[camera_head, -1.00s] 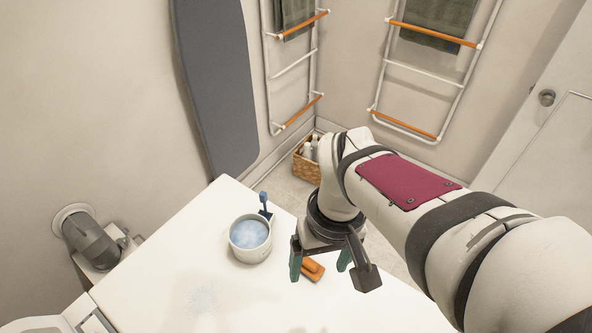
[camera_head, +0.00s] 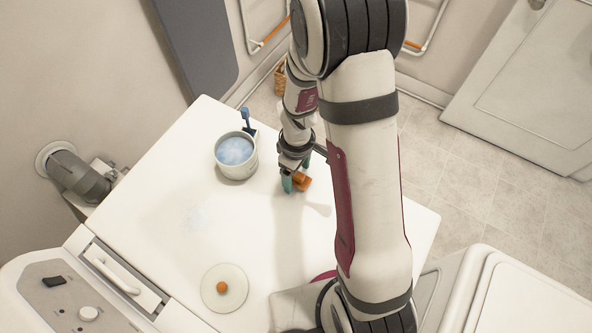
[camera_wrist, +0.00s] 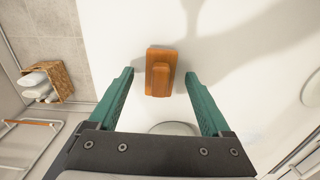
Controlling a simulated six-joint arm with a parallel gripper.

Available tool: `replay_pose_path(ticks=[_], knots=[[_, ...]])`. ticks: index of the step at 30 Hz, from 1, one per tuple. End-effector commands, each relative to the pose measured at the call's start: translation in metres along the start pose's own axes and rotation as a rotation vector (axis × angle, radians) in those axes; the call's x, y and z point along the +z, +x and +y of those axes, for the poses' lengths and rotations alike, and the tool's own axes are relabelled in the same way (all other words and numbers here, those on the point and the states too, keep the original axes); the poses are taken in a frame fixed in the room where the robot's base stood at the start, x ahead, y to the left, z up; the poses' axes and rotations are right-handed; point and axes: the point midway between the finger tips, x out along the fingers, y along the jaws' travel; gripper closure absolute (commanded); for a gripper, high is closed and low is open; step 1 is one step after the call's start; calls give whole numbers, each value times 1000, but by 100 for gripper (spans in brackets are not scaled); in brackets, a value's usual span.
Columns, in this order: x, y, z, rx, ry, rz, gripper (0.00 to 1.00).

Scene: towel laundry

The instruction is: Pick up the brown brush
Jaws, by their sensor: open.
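The brown brush (camera_head: 302,182) lies on the white tabletop near its far right edge, partly hidden behind my gripper in the head view. In the wrist view the brush (camera_wrist: 161,72) is an orange-brown block with a raised narrower grip on top. It lies between and slightly beyond the two green fingertips. My gripper (camera_head: 293,184) points down at the brush in the head view. In the wrist view my gripper (camera_wrist: 160,76) is open, with a gap on either side of the brush and no finger visibly touching it.
A white pot (camera_head: 237,160) of blue powder stands left of my gripper, with a blue scoop (camera_head: 247,121) behind it. A round pale dish (camera_head: 238,293) with a small orange ball (camera_head: 222,287) sits nearer. The tabletop (camera_head: 180,230) between them is mostly clear.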

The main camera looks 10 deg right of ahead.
Motion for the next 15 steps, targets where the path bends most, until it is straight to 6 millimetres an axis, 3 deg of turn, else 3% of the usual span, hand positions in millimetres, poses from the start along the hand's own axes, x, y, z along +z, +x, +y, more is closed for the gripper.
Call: replay_pose_path(ticks=[8,15], knots=[[0,6,0,1,1,1,19],[0,6,0,1,1,1,62]])
